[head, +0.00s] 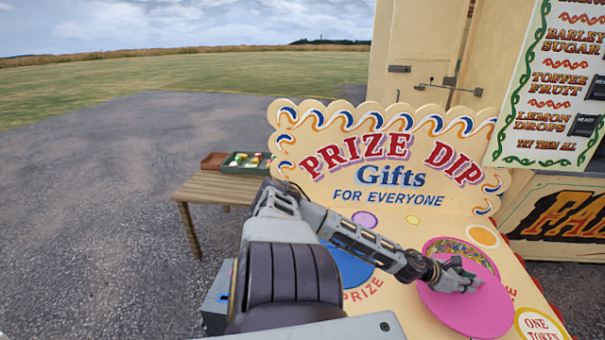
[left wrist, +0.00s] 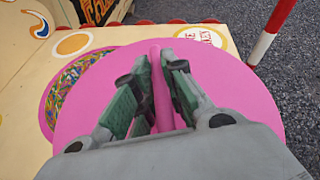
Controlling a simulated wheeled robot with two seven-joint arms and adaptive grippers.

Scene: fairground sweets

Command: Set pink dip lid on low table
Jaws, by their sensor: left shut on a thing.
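The pink dip lid (head: 478,312) is a flat round disc, seen over the front right of the prize dip stall. My left gripper (head: 463,281) is at the lid's middle, shut on its raised pink bar handle. In the left wrist view the lid (left wrist: 230,75) fills much of the picture, and my left gripper's fingers (left wrist: 156,90) sit on either side of the handle. Beyond the lid, a round opening (head: 462,250) with colourful contents is partly uncovered. The low wooden table (head: 195,187) stands at the left, behind my arm. My right gripper is not in view.
A dark green tray (head: 243,168) with small colourful things and a brown box (head: 213,160) are on the low table. The table's front left is bare. The Prize Dip sign (head: 390,160) rises at the back of the stall. A red and white post (left wrist: 268,35) stands near the lid.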

